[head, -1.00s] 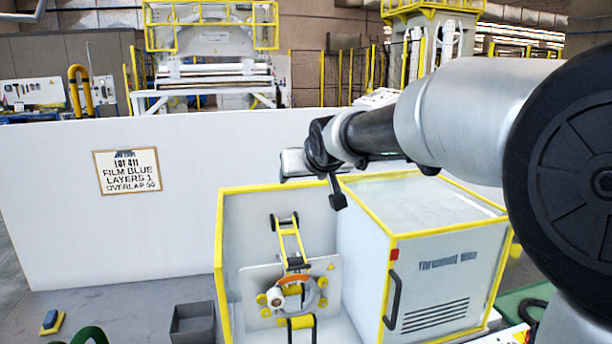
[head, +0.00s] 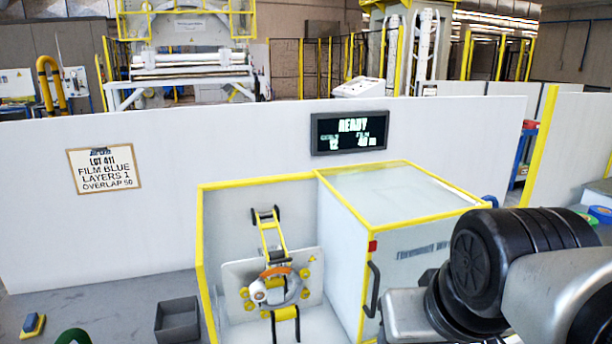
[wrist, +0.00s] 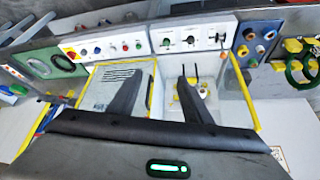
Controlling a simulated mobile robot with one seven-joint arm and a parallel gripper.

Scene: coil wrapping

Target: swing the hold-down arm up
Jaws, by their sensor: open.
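In the bay, a yellow arm (head: 267,238) with black ends, apparently the hold-down arm, stands nearly upright above a ring head (head: 282,288) with yellow rollers and an orange piece. A second yellow and black arm (head: 285,314) extends below the ring. My gripper (wrist: 165,78) is open and empty in the wrist view, its two dark fingers apart, with the machine beyond them. The head view shows only my arm's links at the lower right; the gripper is not visible there.
The cabinet's black handle (head: 372,290) projects at its front. A white wall (head: 260,150) behind carries a READY display (head: 349,132) and a job sign (head: 104,169). A grey bin (head: 177,320) sits left of the machine. Control panels (wrist: 190,38) appear in the wrist view.

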